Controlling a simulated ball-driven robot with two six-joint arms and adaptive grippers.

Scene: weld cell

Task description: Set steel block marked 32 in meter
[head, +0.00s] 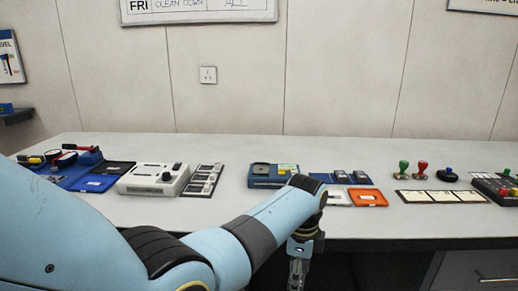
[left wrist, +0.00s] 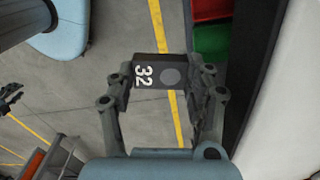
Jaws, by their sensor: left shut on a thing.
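A dark steel block marked 32 (left wrist: 150,72) is gripped between the two fingers of my left gripper (left wrist: 160,85) in the left wrist view. Its white number and a grey round spot face the camera. In the head view my left gripper (head: 298,262) hangs in front of the bench's front edge, below the top; the block cannot be made out there. A blue boxy device (head: 262,182) with a dark top and a yellow-green patch, perhaps the meter, sits on the bench behind my left wrist. A dark gripper-like shape (left wrist: 9,97), possibly my right gripper, is small at the left edge.
Right of the blue device are a blue tray (head: 322,177) with dark blocks, a white tray (head: 338,198) and an orange tray (head: 369,198). A white instrument (head: 152,180) stands left. Stamps (head: 421,168) stand right. The back of the bench (head: 230,150) is clear.

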